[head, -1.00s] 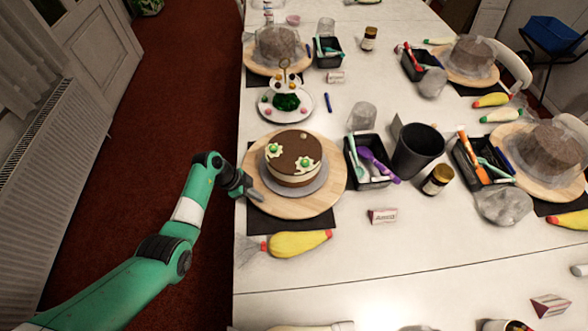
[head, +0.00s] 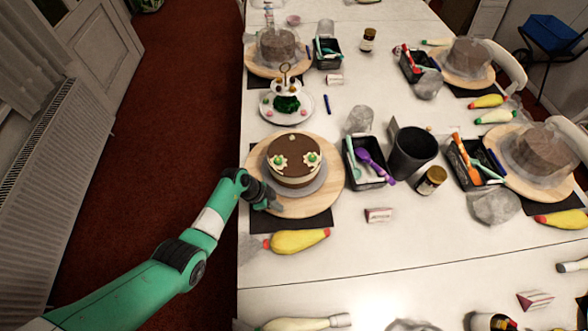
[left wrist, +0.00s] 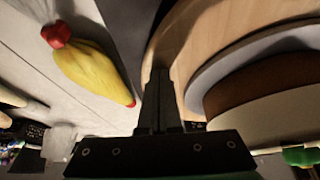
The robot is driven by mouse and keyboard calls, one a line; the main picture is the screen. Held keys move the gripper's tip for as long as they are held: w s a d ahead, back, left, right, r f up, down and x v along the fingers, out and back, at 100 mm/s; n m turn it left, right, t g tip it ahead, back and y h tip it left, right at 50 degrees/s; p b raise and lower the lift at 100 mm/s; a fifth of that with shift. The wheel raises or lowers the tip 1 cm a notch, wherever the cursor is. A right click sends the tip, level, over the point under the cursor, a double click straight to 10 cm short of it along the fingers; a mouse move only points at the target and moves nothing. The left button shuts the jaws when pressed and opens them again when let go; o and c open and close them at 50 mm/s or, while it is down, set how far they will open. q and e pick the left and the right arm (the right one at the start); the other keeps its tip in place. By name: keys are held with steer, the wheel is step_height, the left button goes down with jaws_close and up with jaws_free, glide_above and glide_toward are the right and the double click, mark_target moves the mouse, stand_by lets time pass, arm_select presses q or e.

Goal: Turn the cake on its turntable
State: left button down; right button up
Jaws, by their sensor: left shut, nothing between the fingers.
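My left gripper (head: 276,205) is at the turntable's lower-left edge, shut with nothing held. In the left wrist view the shut fingers (left wrist: 159,90) reach over the turntable's edge (left wrist: 185,40), apart from the cake (left wrist: 265,85). I cannot tell whether the fingertips touch the wood. My right gripper is not in view.
A yellow piping bag (head: 299,241) lies in front of the turntable. A black tool tray (head: 366,170), a black cup (head: 411,153) and a small box (head: 379,215) stand to the right. A cupcake stand (head: 287,108) is behind.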

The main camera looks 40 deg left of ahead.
mark_target(314, 210)
arm_select(q)
steer(key=d, duration=0.1)
steer(key=w+d, duration=0.1)
steer(key=d, duration=0.1)
steer(key=w+d, duration=0.1)
steer(key=shift+w+d, duration=0.25)
steer(key=shift+d, duration=0.15)
steer(key=w+d+b, duration=0.4)
steer(key=shift+w+f, duration=0.2)
steer(key=shift+w+d+r, duration=0.15)
step_height(314, 210, up, 3)
steer(key=p, duration=0.3)
steer(key=shift+r+p, duration=0.15)
steer(key=shift+p, duration=0.15)
steer(key=shift+f, duration=0.2)
